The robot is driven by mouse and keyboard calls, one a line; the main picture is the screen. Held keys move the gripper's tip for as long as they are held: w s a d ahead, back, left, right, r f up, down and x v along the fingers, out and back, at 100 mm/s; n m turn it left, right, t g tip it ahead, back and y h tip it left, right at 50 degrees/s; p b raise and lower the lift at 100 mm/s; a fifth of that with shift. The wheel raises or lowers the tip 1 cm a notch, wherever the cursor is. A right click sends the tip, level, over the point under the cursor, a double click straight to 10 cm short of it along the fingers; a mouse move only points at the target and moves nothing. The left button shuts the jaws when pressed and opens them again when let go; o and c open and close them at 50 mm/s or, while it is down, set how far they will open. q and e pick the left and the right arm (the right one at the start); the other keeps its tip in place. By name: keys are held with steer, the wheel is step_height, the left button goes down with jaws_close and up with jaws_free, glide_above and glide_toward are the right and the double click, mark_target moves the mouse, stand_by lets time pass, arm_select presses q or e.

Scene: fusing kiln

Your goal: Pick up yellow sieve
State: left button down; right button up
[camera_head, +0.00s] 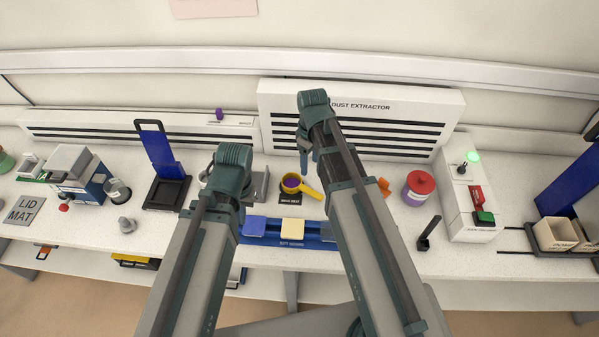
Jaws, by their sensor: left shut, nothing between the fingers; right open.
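The yellow sieve (313,191) has a round yellow rim, a purple inside and a short handle pointing to the lower right. It rests on a black labelled rest (289,199) behind the blue board, near the middle of the bench. My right gripper (304,165) points down just behind and above the sieve, apart from it as far as I can see. It is open and empty, though its fingers overlap in this view. My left gripper (224,190) is left of the sieve. It is shut and empty, with its fingers mostly hidden behind its own wrist.
A white dust extractor (450,103) stands behind. A red-lidded jar (416,190) and a dark upright holder (427,236) are to the right. A blue-backed stand (157,150) is to the left.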

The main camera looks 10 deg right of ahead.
steer(key=b, duration=0.9)
glide_above(310, 190)
steer(key=f, duration=0.8)
steer(key=shift+s+a+f, duration=0.1)
steer(key=shift+a+f, duration=0.2)
steer(key=shift+f, duration=0.05)
arm_select(q)
step_height(310, 190, down, 9)
steer(key=shift+r, duration=0.15)
steer(key=shift+a, duration=0.1)
step_height(310, 190, down, 5)
steer(key=b, duration=0.5)
arm_select(e)
steer(key=f, duration=0.5)
steer(key=shift+d+f, duration=0.15)
steer(key=shift+d, duration=0.1)
jaws_close()
